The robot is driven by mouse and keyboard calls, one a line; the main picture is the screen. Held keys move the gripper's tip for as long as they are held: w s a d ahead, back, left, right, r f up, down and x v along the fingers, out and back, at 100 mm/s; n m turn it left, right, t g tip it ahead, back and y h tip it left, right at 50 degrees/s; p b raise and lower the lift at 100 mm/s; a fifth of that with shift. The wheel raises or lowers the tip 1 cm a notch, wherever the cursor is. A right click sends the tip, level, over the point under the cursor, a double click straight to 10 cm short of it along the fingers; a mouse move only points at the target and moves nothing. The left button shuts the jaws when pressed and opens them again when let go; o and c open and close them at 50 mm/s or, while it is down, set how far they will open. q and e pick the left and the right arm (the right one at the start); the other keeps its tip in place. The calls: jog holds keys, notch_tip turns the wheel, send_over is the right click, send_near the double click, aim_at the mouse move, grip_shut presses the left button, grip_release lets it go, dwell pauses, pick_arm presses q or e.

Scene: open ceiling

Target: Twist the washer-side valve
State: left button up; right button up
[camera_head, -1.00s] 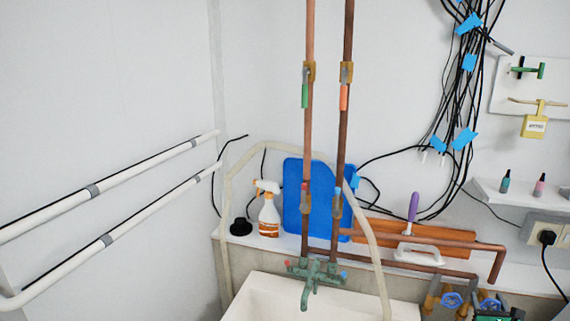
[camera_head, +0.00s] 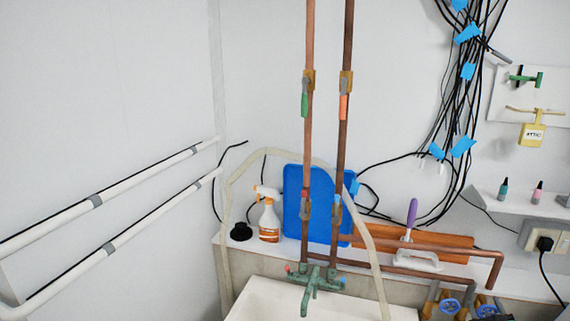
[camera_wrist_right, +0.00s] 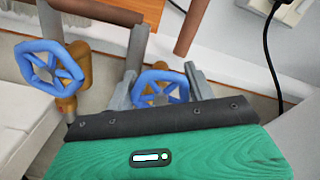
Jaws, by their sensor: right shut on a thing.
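Two blue valve wheels sit on brass bodies at the lower right of the head view: a left wheel (camera_head: 450,306) and a right wheel (camera_head: 486,310). In the right wrist view, the left wheel (camera_wrist_right: 48,66) stands free to the left. The right wheel (camera_wrist_right: 160,90) is between the two grey fingers of my right gripper (camera_wrist_right: 162,84), which is shut on it. The gripper's green and black body hides the wheel's lower part. My left gripper is not in view.
Copper pipes (camera_head: 440,277) run just above and behind the valves. A white sink (camera_head: 270,300) with a green tap (camera_head: 315,284) is to the left. A wall socket with a black plug (camera_head: 545,243) and hanging cord is at the right.

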jog(key=shift+a+f, duration=0.1)
jog(key=shift+n+p, duration=0.75)
jog(key=shift+n, duration=0.25)
jog(key=shift+n+p, duration=0.35)
jog(key=shift+n, duration=0.35)
jog(key=shift+n+p, duration=0.5)
jog(key=shift+n, duration=0.1)
jog(key=shift+n+p, duration=0.6)
jog(key=shift+n, duration=0.5)
jog(key=shift+f, duration=0.1)
jog(key=o, duration=1.1)
